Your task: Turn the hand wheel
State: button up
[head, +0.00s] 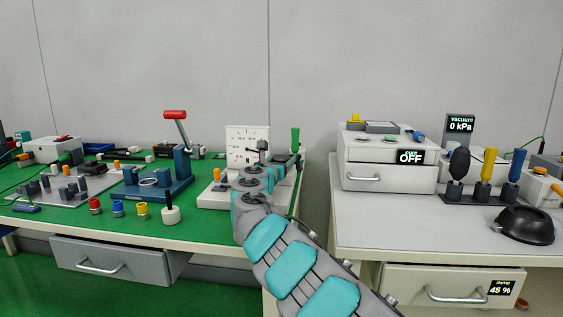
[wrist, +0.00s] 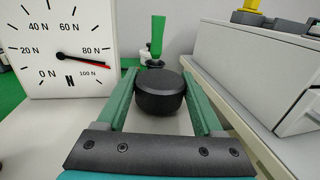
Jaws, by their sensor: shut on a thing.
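A black round knob, which looks like the hand wheel (wrist: 158,95), stands between the green fingers of my gripper (wrist: 158,78) in the wrist view. The fingers are shut on its left and right sides. A white force dial (wrist: 62,45) stands to its left, its red needle between 80 N and 100 N. A green upright handle (wrist: 158,36) rises behind the wheel. In the head view the dial (head: 240,150) and the green handle (head: 295,140) show beyond my arm, which hides most of the wheel area.
A white drawer cabinet (head: 388,176) stands on the right bench, close to my gripper's right in the wrist view. A blue press with a red handle (head: 175,115) and several coloured weights stand to the left. A gap separates the two benches.

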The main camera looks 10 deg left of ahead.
jog(key=shift+n+y, duration=0.5)
jog(key=shift+y, duration=0.1)
jog(key=shift+d+f+n+y+b, duration=0.15)
jog(key=shift+n+y+b, duration=0.65)
jog(key=shift+y, duration=0.7)
jog(key=n+g+y+b, duration=0.1)
jog(key=n+y+b, duration=0.2)
jog(key=y, duration=0.3)
jog(key=shift+n+b, duration=0.3)
jog(key=shift+n, duration=0.3)
jog(key=n+g+y, duration=0.1)
jog(key=n+y, duration=0.1)
jog(key=y, duration=0.1)
jog(key=shift+g, duration=0.3)
jog(key=shift+r+n+y, duration=0.25)
jog(key=shift+n+y, duration=0.15)
jog(key=shift+y, duration=0.2)
jog(key=shift+r+n+g+y+p, duration=0.1)
jog(key=shift+n+g+y+p, duration=0.9)
jog(key=shift+g+y+p, duration=0.25)
jog(key=shift+n+g+y+p, duration=0.55)
jog(key=shift+n+g+p, duration=0.05)
jog(key=shift+g+p, duration=0.2)
